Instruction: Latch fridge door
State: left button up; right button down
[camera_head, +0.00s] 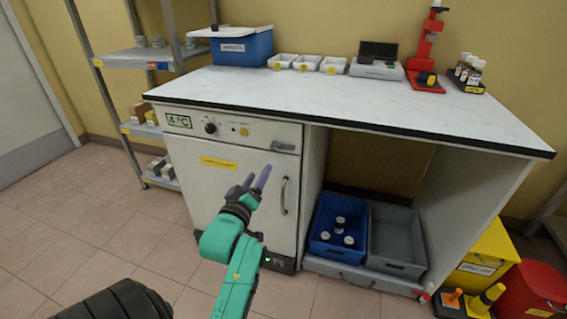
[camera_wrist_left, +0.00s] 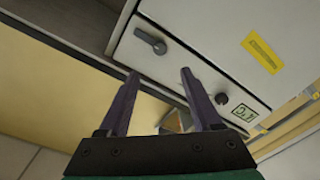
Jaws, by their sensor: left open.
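The white fridge (camera_head: 231,170) stands under the left part of the counter. Its door looks flush with the front; a small gap cannot be ruled out. A grey latch lever (camera_head: 283,146) lies about horizontal at the top right of the front, above the vertical door handle (camera_head: 284,196). In the left wrist view the latch lever (camera_wrist_left: 150,40) shows beyond the left finger. My left gripper (camera_head: 257,178) is open and empty in front of the door, below and left of the latch in the picture, touching nothing visible. My right gripper is not in view.
The control strip holds a dark knob (camera_head: 210,128) and a 4 °C sign (camera_head: 179,121). The counter (camera_head: 330,98) overhangs the fridge. A blue crate (camera_head: 322,248) and a grey crate (camera_head: 396,262) sit right of it. The floor to the left is clear.

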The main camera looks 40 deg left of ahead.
aim_at(274, 148)
pick_arm(q)
jog(key=b+x, duration=0.1)
jog(key=x, duration=1.1)
jog(key=shift+w, duration=0.15)
jog(key=shift+w+a, duration=0.1)
jog(key=shift+w, duration=0.2)
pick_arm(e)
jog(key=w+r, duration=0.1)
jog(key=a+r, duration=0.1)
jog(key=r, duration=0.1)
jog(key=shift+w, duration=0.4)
pick_arm(q)
jog(key=shift+r, duration=0.1)
jog(key=shift+c, duration=0.2)
grip_shut()
